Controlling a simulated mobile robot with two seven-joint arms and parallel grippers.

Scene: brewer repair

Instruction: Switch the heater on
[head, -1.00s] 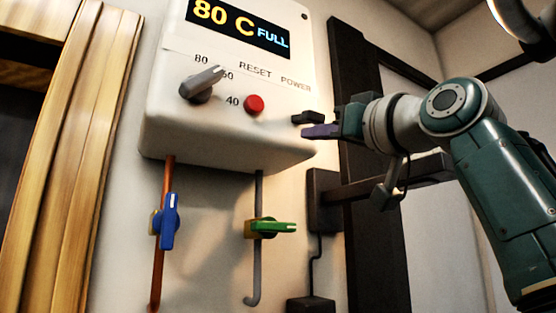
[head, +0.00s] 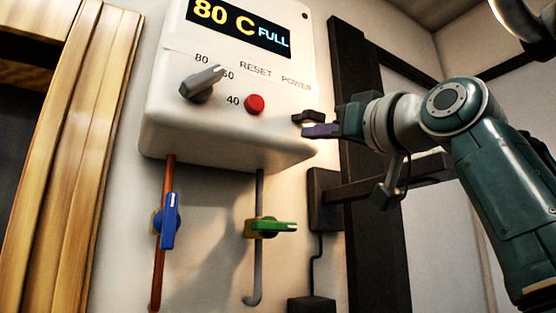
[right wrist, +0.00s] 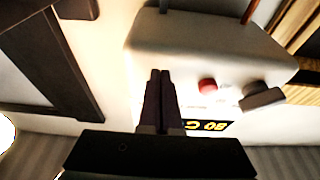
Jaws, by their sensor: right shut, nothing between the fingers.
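The heater (head: 225,135) is a white box on the wall. Its display (head: 240,25) reads "80 C FULL". A grey dial (head: 203,84) and a red reset button (head: 254,104) are on its front. Below the POWER label is a small dark piece (head: 308,117), probably the power switch; its position is unclear. My right gripper (head: 322,131) is shut and empty, its tip close to the box's lower right edge; contact cannot be told. In the right wrist view the closed fingers (right wrist: 160,75) point at the heater's front (right wrist: 210,50) beside the red button (right wrist: 207,86).
A blue valve (head: 168,221) sits on a copper pipe and a green valve (head: 272,228) on a grey pipe below the heater. A dark post and bracket (head: 325,198) stand behind my right arm. Wooden trim (head: 85,130) borders the left.

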